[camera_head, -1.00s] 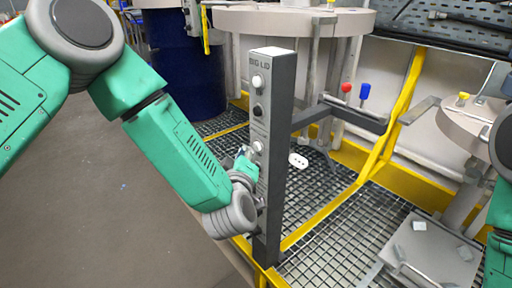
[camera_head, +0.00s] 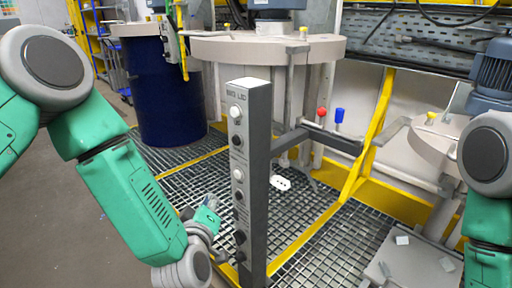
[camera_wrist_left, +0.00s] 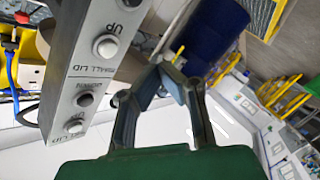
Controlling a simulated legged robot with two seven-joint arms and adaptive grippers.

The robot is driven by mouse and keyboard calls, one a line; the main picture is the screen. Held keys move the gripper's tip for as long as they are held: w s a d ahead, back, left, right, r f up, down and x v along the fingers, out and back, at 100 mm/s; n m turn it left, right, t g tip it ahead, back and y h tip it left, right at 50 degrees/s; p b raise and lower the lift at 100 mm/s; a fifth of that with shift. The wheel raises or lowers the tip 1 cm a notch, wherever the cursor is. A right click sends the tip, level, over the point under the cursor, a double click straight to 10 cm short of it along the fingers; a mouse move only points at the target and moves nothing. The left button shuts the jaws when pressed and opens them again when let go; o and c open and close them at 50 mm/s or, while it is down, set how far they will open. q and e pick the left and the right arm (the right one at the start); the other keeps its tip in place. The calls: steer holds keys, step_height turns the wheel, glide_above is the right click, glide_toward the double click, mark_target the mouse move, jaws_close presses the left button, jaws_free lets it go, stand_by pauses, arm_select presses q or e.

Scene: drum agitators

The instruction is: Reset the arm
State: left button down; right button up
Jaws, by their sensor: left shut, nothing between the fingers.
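My left arm comes in from the left, and its gripper (camera_head: 208,216) is just left of the grey control post (camera_head: 257,180), near its lower half. In the left wrist view the gripper's fingers (camera_wrist_left: 163,75) are closed together with nothing between them. The post (camera_wrist_left: 88,70) stands beside them there, with white and dark buttons and labels such as "UP", "DOWN" and "SMALL LID". A clear gap shows between the fingertips and the buttons in that view. My right arm shows at the right edge of the head view; its gripper is out of view.
A large round-lidded vessel (camera_head: 262,48) stands behind the post, with a blue drum (camera_head: 168,95) to its left. A red knob (camera_head: 321,112) and a blue knob (camera_head: 339,115) stick up from a bracket. Yellow rails edge the grating (camera_head: 312,222). Floor at left is open.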

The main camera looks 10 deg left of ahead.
arm_select(q)
steer(key=s+a+f+m+g+h+p, duration=0.1)
steer(key=s+a+f+m+g+p, duration=0.2)
steer(key=s+f+g, duration=0.6)
steer(key=s+a+f+m+g+h+p, duration=0.1)
steer(key=s+a+f+m+g, duration=0.15)
steer(key=s+f+m, duration=0.8)
steer(key=s+a+r+n+g, duration=0.1)
steer(key=s+a+g, duration=0.1)
steer(key=s, duration=0.5)
steer(key=s+a+r+n+g+p, duration=0.1)
steer(key=s+a+n+g, duration=0.1)
steer(key=s, duration=0.5)
steer(key=shift+a+y, duration=0.3)
steer(key=shift+a, duration=0.2)
